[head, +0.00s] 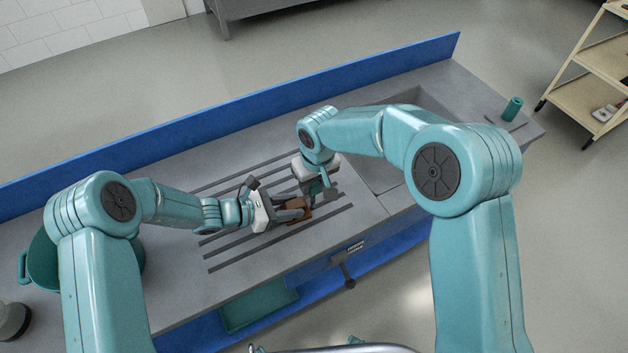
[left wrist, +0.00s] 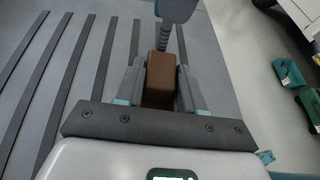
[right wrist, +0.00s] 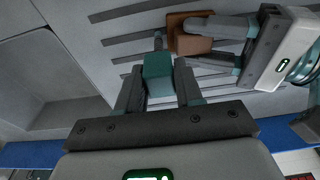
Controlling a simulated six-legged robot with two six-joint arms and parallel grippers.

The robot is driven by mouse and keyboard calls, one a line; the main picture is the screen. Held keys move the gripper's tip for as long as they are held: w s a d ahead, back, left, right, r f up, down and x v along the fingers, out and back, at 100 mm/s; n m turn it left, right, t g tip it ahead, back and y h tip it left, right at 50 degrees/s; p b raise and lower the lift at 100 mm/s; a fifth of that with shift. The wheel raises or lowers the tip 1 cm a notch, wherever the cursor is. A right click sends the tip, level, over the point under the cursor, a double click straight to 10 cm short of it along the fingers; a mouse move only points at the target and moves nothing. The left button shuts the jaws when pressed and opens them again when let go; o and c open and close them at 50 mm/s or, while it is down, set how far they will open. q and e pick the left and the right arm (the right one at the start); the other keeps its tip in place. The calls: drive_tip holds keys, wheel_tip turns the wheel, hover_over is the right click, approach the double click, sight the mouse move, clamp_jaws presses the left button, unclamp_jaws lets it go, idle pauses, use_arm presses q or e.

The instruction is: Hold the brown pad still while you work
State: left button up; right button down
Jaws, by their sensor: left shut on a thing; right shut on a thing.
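The brown pad (head: 303,214) is a small block over the grey slatted part of the bench. My left gripper (head: 292,211) is shut on it; in the left wrist view the pad (left wrist: 161,72) sits between both fingers. My right gripper (right wrist: 158,88) is shut on the teal handle of a tool (right wrist: 158,72). In the left wrist view this tool (left wrist: 177,9) has a dark ribbed shaft pointing down behind the pad. I cannot tell whether its tip touches the pad. The right wrist view shows the pad (right wrist: 188,38) beyond the tool, to the right.
A recessed basin (head: 377,165) lies right of the slats. A blue board (head: 240,112) runs along the bench's back edge. A teal cup (head: 512,108) stands at the right end, a teal bucket (head: 45,262) at the left. A wooden shelf cart (head: 590,75) stands beyond.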

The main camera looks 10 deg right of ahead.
drive_tip(key=shift+s+a, duration=0.1)
drive_tip(key=shift+a, duration=0.3)
drive_tip(key=shift+s, duration=0.1)
drive_tip(key=shift+s+d, duration=0.25)
drive_tip(key=shift+s, duration=0.65)
drive_tip(key=shift+w, duration=0.1)
